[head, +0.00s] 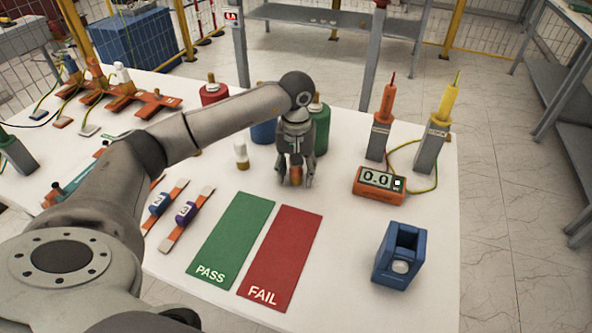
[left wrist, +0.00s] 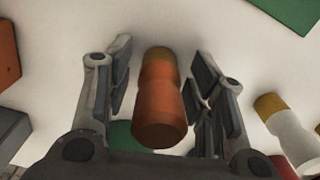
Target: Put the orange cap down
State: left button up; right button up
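The orange cap (head: 296,174) is between the fingers of my left gripper (head: 295,180), just behind the red FAIL mat (head: 282,258). In the left wrist view the orange cap (left wrist: 160,105) has a brass-coloured end and appears to stand upright on the table. The fingers of my left gripper (left wrist: 164,85) are open on either side of it, with narrow gaps showing between pads and cap. The head view shows the cap only partly behind the fingers. My right gripper is not in view.
A white cap (head: 241,155) stands left of the gripper; it also shows in the left wrist view (left wrist: 290,130). The green PASS mat (head: 232,240) lies empty. Right are an orange meter (head: 379,184) and a blue holder (head: 399,258). Red, blue and green bushings stand behind.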

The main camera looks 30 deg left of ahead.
pick_arm(q)
jog(key=shift+r, duration=0.2)
jog(key=shift+w+r, duration=0.1)
jog(key=shift+r, duration=0.2)
notch_tip(320, 180, up, 11)
jog(key=shift+r+b, duration=0.2)
jog(key=shift+b, duration=0.8)
